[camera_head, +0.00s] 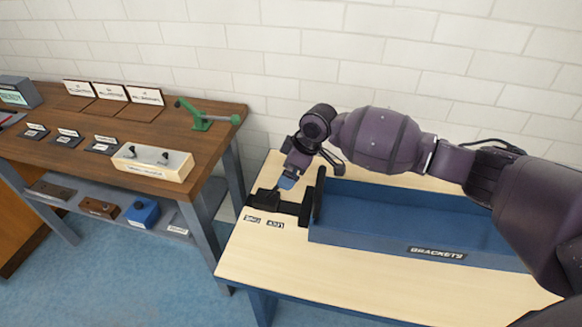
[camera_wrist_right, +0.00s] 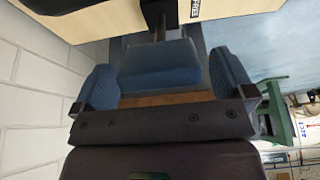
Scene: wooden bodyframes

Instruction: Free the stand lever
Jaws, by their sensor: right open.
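The stand lever's black base (camera_head: 278,204) sits at the left end of the pale workbench, with two small labels in front of it. In the right wrist view a blue block on a dark stem, which looks like the lever's handle (camera_wrist_right: 160,66), lies between my right gripper's two blue-padded fingers (camera_wrist_right: 165,84). The fingers are open, one on each side of the block; whether either touches it I cannot tell. In the head view my right gripper (camera_head: 288,182) points down over the base and partly hides the lever. My left gripper is not in view.
A brown bench (camera_head: 205,150) with a green clamp (camera_head: 203,118) stands to the left, across a gap. The workbench front (camera_head: 300,275) is clear.

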